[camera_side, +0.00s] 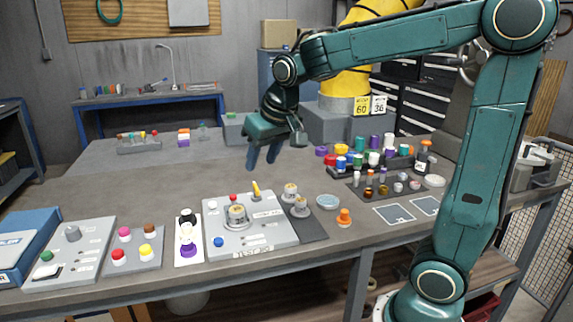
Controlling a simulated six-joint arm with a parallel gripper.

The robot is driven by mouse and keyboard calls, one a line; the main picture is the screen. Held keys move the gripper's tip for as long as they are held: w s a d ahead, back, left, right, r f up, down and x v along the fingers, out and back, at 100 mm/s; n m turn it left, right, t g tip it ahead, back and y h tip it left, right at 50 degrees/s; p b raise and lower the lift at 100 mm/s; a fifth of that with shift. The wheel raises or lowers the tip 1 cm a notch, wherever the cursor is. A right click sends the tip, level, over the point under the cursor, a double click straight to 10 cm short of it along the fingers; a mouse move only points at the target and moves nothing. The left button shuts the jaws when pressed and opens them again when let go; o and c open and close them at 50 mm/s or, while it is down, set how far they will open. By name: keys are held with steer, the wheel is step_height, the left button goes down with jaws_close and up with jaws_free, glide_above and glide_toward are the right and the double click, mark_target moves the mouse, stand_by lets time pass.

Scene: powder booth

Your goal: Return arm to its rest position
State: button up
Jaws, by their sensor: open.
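My gripper (264,155) hangs over the middle of the workbench (185,178), fingers pointing down. Its two dark blue fingers are apart with nothing between them. It is clear of the bench top, above and behind the light grey test jig panel (275,236). The panel carries a round metal part (237,215), a yellow lever (256,190), a red button and a blue button. My arm arches in from the right side of the picture.
Left of the panel are a white card (188,250) with stacked knobs and a tray (134,262) of coloured caps. A rack (375,160) of coloured parts stands right of my gripper. A yellow column (352,70) is behind my arm. The bench's left-middle is mostly bare.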

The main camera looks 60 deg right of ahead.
steer(key=s+a+f+n, duration=0.1)
steer(key=s+a+n, duration=0.1)
steer(key=s, duration=0.7)
steer(key=s+a+n+t+y, duration=0.1)
steer(key=s+a, duration=0.3)
steer(key=s, duration=0.6)
steer(key=shift+f+n, duration=0.35)
steer(key=shift+n, duration=0.05)
